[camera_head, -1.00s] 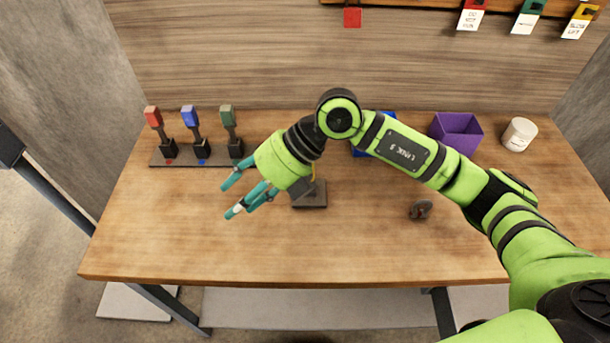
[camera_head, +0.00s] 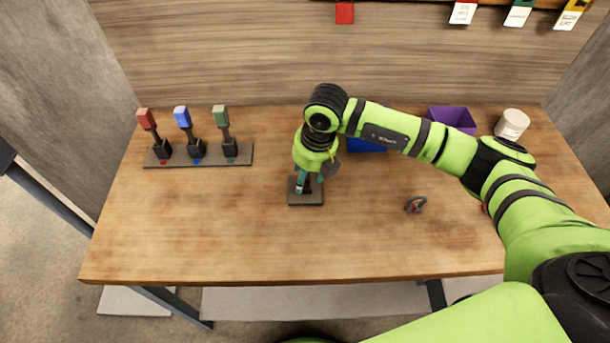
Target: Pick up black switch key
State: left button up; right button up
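A small dark square base (camera_head: 306,199) stands near the middle of the table. My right gripper (camera_head: 308,186) points down over this base, its teal fingers close to the dark part on top. The gripper hides most of that part, and I cannot tell whether the fingers touch or hold it. A grey round piece (camera_head: 331,167) with a bit of yellow shows beside the gripper; I cannot tell whether it is the black switch key. My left gripper is not in view.
A rack (camera_head: 246,156) with red, blue and green switches stands at the left. A blue bin (camera_head: 366,146), a purple bin (camera_head: 452,119) and a white jar (camera_head: 511,125) stand at the back right. A small grey ring-like object (camera_head: 415,204) lies right of centre. The front table (camera_head: 230,250) is clear.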

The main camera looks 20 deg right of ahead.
jog(key=c, duration=1)
jog(key=shift+c, duration=0.2)
